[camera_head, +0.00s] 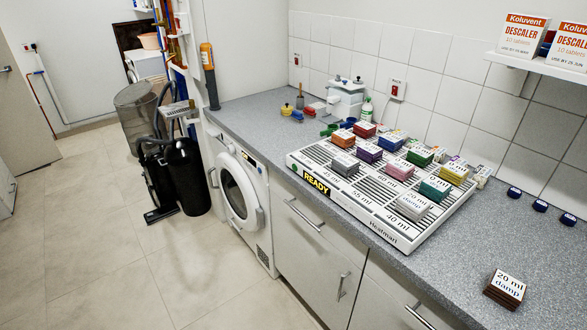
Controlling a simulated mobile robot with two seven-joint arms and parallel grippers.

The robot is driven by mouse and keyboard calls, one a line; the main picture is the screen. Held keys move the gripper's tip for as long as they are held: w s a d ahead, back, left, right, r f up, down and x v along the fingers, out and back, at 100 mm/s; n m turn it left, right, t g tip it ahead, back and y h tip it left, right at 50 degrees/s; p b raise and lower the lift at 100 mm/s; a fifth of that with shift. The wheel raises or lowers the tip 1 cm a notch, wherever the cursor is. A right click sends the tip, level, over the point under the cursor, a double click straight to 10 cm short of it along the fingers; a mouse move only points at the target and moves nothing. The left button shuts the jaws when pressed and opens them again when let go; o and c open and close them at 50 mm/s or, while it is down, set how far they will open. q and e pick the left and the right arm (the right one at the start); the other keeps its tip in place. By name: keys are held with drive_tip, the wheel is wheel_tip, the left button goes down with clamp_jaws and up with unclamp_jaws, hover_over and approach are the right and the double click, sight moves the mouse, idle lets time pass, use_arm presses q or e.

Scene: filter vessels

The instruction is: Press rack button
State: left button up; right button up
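A white slatted rack (372,215) lies on the grey speckled worktop. Its front edge carries a lit yellow "READY" label (317,184), ml markings and the word "Heatman". Several coloured labelled blocks sit on it in rows, among them a grey one (344,164), a purple one (369,152), a pink one (399,169) and a pale one marked "20 ml damp" (412,207). I cannot make out a separate button on the rack. Neither of my grippers is in view.
A brown stack labelled "20 ml damp" (505,287) lies on the worktop (471,265) at the right. Small dark blue items (540,205) are by the wall. Descaler boxes (523,36) stand on a shelf.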

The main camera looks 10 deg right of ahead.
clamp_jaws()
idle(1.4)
